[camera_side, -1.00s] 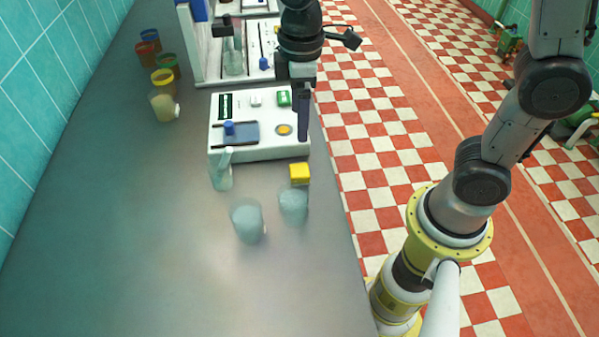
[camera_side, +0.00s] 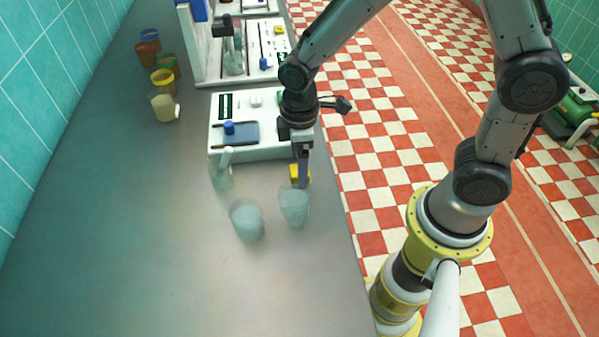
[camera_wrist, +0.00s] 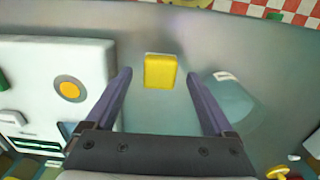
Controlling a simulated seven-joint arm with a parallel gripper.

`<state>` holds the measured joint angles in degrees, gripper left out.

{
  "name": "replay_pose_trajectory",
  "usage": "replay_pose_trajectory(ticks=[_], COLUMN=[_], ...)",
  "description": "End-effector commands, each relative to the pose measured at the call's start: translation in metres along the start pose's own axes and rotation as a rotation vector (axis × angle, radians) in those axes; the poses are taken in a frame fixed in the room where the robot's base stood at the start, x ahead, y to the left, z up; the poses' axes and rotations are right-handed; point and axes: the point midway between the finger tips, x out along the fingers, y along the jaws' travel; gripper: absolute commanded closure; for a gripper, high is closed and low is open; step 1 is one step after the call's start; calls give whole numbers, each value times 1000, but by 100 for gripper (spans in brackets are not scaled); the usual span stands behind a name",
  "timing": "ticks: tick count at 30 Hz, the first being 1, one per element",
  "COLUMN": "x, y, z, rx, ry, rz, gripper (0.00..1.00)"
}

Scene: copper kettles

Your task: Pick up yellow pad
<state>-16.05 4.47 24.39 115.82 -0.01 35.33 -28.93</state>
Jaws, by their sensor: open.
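The yellow pad (camera_side: 294,174) is a small yellow block on the grey counter, just in front of the white device. In the side view my gripper (camera_side: 303,184) hangs over it, pointing down, and partly hides it. In the wrist view the yellow pad (camera_wrist: 160,71) lies between and slightly beyond the two fingertips of my gripper (camera_wrist: 158,76). The fingers are apart, with nothing held. The exact height of the fingertips over the pad is hard to tell.
A glass beaker (camera_side: 294,205) stands close in front of the pad and shows beside the right finger in the wrist view (camera_wrist: 232,98). Another beaker (camera_side: 247,221) and a small flask (camera_side: 221,176) stand to the left. The white device (camera_side: 262,148) is behind. The front counter is clear.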

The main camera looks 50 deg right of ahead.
Motion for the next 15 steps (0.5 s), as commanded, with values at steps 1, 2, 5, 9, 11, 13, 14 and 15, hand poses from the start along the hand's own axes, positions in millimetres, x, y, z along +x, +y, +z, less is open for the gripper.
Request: replay_pose_trajectory(ticks=[1,2,5,9,11,13,14,15], x=[7,10,16,17,17,17,17,17], y=[0,0,0,0,0,0,0,0], z=[1,1,0,0,0,0,0,0], rx=[0,0,0,0,0,0,0,0], ry=[-4,-3,-1,1,1,1,1,1], rz=[-2,-2,-1,0,0,0,0,0], gripper=[12,12,12,12,12,18,23,31])
